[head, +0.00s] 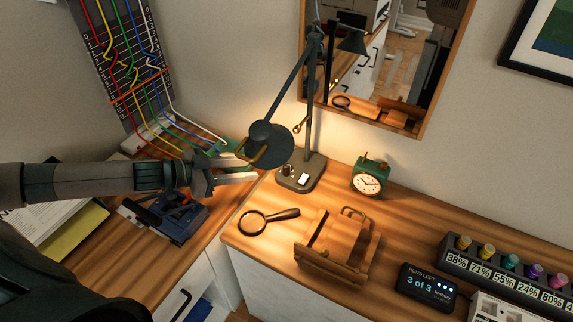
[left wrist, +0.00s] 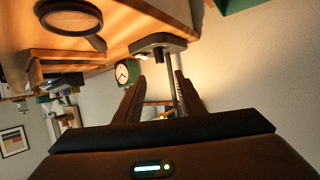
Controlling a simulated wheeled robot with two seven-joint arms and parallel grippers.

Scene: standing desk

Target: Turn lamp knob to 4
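The dark desk lamp (head: 270,141) stands near the wall, its shade hanging beside my left gripper. Its base (head: 313,172) carries a small dark knob (head: 287,169) and a white switch plate (head: 303,179). My left gripper (head: 254,168) is open and empty, left of the knob and apart from it, fingers pointing right. In the left wrist view the lamp base (left wrist: 150,44) shows ahead, with the knob (left wrist: 160,56) under it in the picture, beyond the fingertips. The knob's setting is too small to read. My right gripper is not in view.
A magnifying glass (head: 254,222), a wooden holder (head: 348,255) and a green clock (head: 370,177) are on the desk. A display (head: 427,287) and a knob row (head: 480,260) are at right. A blue device (head: 178,222) lies under my left arm. A mirror (head: 420,126) hangs behind.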

